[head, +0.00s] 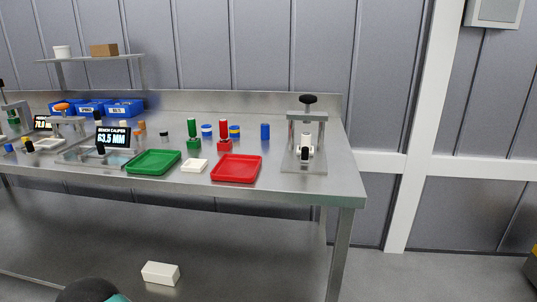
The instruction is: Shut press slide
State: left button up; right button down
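A press (294,135) stands at the right end of the steel bench. It has a black knob (308,99) on top, a grey crossbar on posts and a flat base plate. A small white part with a dark centre (305,153) sits low between the posts. It may belong to the slide, but it is too small to tell whether the slide is open or shut. Neither of my grippers is in view. A dark rounded part with a teal patch at the bottom left edge seems to be mine.
The steel bench (335,182) holds a red tray (237,168), a green tray (153,162), a white block (194,166), a blue cylinder (265,132) and red and green stamps left of the press. A white box (160,273) lies low.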

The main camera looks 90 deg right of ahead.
aim_at(304, 153)
jog(key=z, duration=0.4)
jog(key=k, duration=0.2)
jog(key=u, duration=0.9)
jog(key=i, duration=0.1)
jog(key=u, duration=3.2)
jog(key=k, duration=0.35)
jog(key=z, duration=5.7)
jog(key=k, duration=0.45)
jog(key=z, duration=0.3)
jog(key=i, duration=0.15)
jog(key=u, duration=0.15)
